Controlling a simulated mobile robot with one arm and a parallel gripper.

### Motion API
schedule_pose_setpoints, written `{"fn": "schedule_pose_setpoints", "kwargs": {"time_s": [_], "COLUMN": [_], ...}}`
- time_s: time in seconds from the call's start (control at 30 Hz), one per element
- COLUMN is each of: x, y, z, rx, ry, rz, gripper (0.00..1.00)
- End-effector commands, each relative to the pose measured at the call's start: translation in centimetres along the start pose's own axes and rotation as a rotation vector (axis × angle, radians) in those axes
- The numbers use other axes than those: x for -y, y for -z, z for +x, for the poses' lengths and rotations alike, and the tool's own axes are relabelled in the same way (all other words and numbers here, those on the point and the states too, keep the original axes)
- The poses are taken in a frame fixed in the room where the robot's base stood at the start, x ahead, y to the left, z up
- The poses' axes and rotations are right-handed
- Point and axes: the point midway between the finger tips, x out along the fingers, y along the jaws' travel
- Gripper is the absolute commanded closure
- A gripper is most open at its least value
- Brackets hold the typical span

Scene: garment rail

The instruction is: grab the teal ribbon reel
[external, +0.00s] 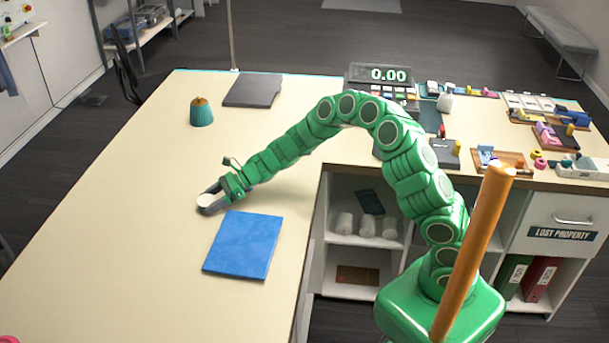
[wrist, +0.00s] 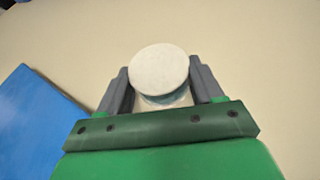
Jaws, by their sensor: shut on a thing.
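The ribbon reel (wrist: 160,70) is between the two grey fingers of my gripper (wrist: 160,88) in the wrist view. Its round cream end face points toward the camera, and a sliver of teal shows below the face. In the external view the reel (external: 207,200) shows as a pale disc in my gripper (external: 209,204), low over the cream counter. My gripper is shut on it. The lower part of the reel is hidden by the fingers, and I cannot tell whether it touches the counter.
A blue folded cloth or folder (external: 243,245) lies just beside my gripper. A teal cone-shaped item (external: 201,112) and a dark grey pad (external: 253,90) stand farther back. A scale display (external: 385,75) and several small trays crowd the right.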

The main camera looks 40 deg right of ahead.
Motion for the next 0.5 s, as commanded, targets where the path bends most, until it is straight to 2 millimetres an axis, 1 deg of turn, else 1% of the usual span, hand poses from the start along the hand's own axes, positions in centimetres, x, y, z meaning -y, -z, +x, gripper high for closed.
{"fn": "schedule_pose_setpoints", "kwargs": {"time_s": [0.17,0.3,0.5], "x": [0.0,0.0,-1.7], "y": [-1.1,-3.1,-4.5], "z": [-0.4,-1.4,-3.3], "rx": [0.001,0.002,0.003], "ry": [0.0,0.001,-0.003], "rz": [-0.002,-0.004,0.001], "gripper": [0.64,0.64,0.64]}}
